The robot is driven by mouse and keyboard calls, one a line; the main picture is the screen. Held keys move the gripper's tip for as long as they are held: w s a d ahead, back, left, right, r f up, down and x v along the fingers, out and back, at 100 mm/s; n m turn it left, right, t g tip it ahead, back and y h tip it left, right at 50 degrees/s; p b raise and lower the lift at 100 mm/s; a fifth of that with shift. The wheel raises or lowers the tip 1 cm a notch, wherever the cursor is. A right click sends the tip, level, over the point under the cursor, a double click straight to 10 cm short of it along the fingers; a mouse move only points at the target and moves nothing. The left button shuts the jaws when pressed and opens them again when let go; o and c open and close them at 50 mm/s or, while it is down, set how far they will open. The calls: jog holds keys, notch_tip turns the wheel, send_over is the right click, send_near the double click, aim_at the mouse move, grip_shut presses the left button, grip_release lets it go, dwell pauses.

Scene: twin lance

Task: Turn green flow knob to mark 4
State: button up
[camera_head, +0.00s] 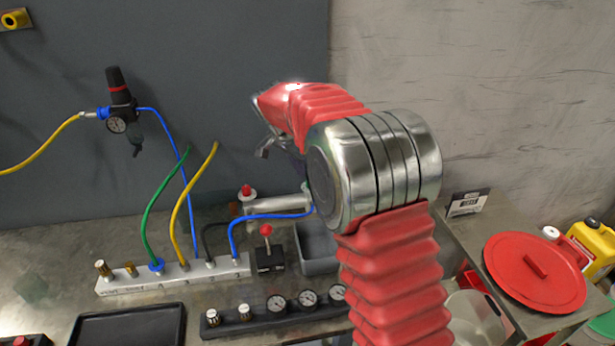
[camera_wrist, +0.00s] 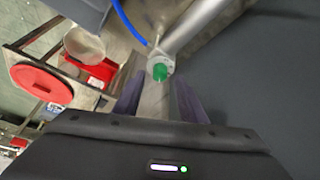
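The green flow knob (camera_wrist: 160,72) is a small green cap at the end of a silver cylinder (camera_wrist: 200,22) in the wrist view. The cylinder also shows in the head view (camera_head: 276,206), where my arm hides the knob. My gripper (camera_wrist: 157,88) has its two dark fingers apart, with nothing held between them. The knob appears just beyond the fingertips, roughly in line with the gap; I cannot tell whether they touch. The marks around the knob are too small to read.
A blue hose (camera_head: 270,216) runs to the cylinder from a white manifold (camera_head: 172,278) with several hoses. A red-knobbed lever (camera_head: 266,231), a grey bin (camera_head: 316,247) and a gauge block (camera_head: 273,316) stand close by. A red lid (camera_head: 535,290) lies at the right.

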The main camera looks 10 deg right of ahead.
jog(key=v, duration=1.1)
jog(key=shift+r, duration=0.25)
jog(key=shift+a, duration=0.15)
jog(key=s+a+f+n+y, duration=0.1)
jog(key=s+f+n+y, duration=0.1)
jog(key=s+f+n, duration=0.5)
jog(key=s+d+r+n+t+y, duration=0.1)
jog(key=s+d+n, duration=0.1)
jog(key=s, duration=1.2)
jog(key=s+d+r+n+t+y, duration=0.1)
jog(key=s+d, duration=0.3)
jog(key=s, duration=1.1)
jog(key=shift+s+r+n+t, duration=0.25)
jog(key=shift+n+t, duration=0.45)
jog(key=shift+n, duration=0.2)
